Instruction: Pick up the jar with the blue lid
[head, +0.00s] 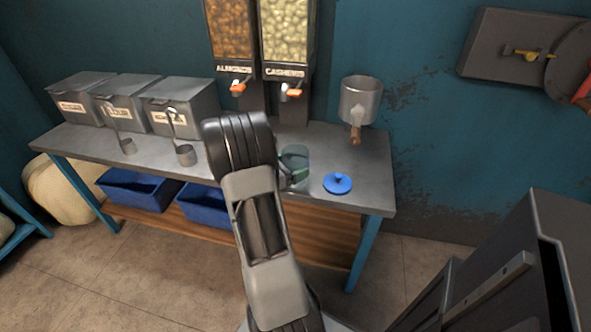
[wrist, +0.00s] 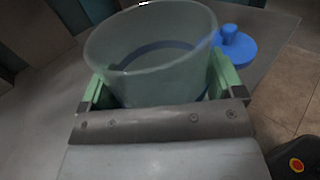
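The clear greenish jar (head: 296,158) is at the front of the grey counter, partly hidden by my arm in the head view. In the wrist view the jar (wrist: 160,62) is open at the top, with a bluish band showing through its wall. The blue lid (head: 338,184) lies apart from it on the counter to the right; it also shows in the wrist view (wrist: 234,47). My gripper (wrist: 162,85) has its green fingers on either side of the jar. I cannot tell whether they press on it or whether the jar is off the counter.
Three grey bins (head: 127,103) and two hanging scoops are on the left of the counter (head: 365,160). Nut dispensers (head: 262,40) stand behind the jar. A metal cup-shaped fixture (head: 360,100) is on the wall to the right. Blue crates (head: 140,187) sit on the lower shelf.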

